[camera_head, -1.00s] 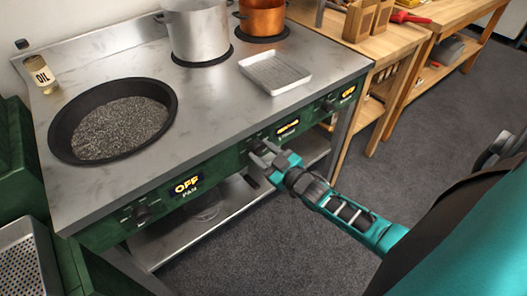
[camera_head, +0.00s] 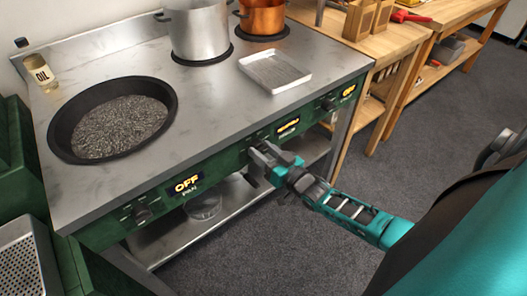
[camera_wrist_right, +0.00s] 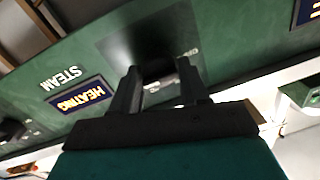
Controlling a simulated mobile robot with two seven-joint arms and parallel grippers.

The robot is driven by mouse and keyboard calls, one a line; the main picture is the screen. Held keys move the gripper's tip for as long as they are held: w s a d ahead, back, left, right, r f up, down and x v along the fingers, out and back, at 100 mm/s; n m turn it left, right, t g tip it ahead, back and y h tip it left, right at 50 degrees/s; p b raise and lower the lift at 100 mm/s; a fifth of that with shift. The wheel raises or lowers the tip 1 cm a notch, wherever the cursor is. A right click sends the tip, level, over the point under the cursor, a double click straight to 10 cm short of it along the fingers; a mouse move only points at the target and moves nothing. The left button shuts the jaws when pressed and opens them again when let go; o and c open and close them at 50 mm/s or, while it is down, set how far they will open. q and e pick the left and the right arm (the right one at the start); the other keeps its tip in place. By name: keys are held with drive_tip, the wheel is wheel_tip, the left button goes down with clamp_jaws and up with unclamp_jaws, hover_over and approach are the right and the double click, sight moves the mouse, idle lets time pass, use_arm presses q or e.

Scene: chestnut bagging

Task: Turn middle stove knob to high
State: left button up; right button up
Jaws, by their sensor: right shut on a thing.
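The green stove front carries a row of dark knobs with lit displays. The middle knob sits left of the middle display (camera_head: 288,126) and is mostly hidden by my right gripper (camera_head: 257,158). In the right wrist view that display (camera_wrist_right: 80,97) appears rotated and reads HEATING, with the label STEAM beside it. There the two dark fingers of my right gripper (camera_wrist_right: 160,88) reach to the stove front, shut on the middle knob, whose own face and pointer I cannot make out. My left gripper is not in view.
The left knob (camera_head: 141,213) has a display (camera_head: 187,185) reading OFF. The right knob (camera_head: 328,103) is at the far end. On top are a pan of grains (camera_head: 60,137), a steel pot (camera_head: 198,32), a copper pot (camera_head: 263,17) and a metal tray (camera_head: 275,72).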

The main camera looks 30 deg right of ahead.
drive_tip(key=shift+d+r, duration=0.15)
drive_tip(key=shift+d, duration=0.05)
drive_tip(key=o, duration=1)
drive_tip(key=shift+a, duration=0.1)
drive_tip(key=s, duration=0.4)
drive_tip(key=s+d, duration=0.1)
drive_tip(key=s, duration=0.3)
drive_tip(key=s+d+p, duration=0.1)
drive_tip(key=s, duration=0.3)
drive_tip(key=shift+s, duration=0.35)
